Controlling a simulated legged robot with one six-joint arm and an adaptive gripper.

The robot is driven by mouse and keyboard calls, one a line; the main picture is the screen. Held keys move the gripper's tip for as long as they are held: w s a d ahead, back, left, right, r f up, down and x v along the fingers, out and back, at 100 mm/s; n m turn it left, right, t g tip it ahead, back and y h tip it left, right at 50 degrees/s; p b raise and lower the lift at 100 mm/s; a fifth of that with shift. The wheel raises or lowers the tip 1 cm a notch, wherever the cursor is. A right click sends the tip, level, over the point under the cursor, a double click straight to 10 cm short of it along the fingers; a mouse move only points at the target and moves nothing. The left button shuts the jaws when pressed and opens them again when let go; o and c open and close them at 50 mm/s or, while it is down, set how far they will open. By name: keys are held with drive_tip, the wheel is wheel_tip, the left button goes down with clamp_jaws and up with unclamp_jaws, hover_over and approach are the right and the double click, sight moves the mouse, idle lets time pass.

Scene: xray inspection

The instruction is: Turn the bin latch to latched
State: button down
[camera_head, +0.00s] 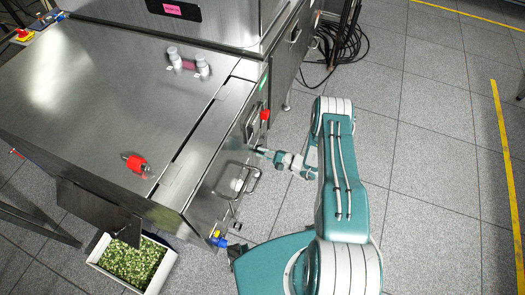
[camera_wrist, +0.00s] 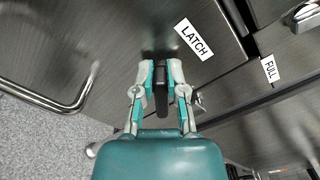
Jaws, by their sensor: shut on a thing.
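The bin latch (camera_wrist: 161,92) is a dark, narrow lever on the brushed-metal front panel, below the white LATCH label (camera_wrist: 193,38) in the wrist view. My gripper (camera_wrist: 161,72) is shut on it, with one teal-and-grey finger on each side. In the head view my gripper (camera_head: 262,153) reaches the front of the steel machine (camera_head: 212,135) from the right. The latch itself is too small and covered to make out there. Part of the lever is hidden between the fingers in the wrist view.
A bent metal handle (camera_wrist: 62,103) stands out left of the latch. A FULL label (camera_wrist: 268,68) is to the right. In the head view, a white box of green pieces (camera_head: 130,262) lies at lower left, and a red knob (camera_head: 265,115) is above my gripper. Open floor lies right.

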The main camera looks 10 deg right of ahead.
drive_tip(key=n, duration=0.1)
drive_tip(key=f+n, duration=0.1)
drive_tip(key=n, duration=0.1)
drive_tip(key=shift+s+n, duration=0.15)
drive_tip(key=shift+n, duration=0.15)
drive_tip(key=n, duration=0.4)
drive_tip(key=shift+a+f, duration=0.1)
drive_tip(key=shift+f, duration=0.2)
drive_tip(key=shift+n, duration=0.3)
drive_tip(key=c, duration=0.7)
unclamp_jaws()
drive_tip(key=shift+s+d, duration=0.2)
drive_tip(key=shift+d, duration=0.25)
drive_tip(key=v, duration=1.1)
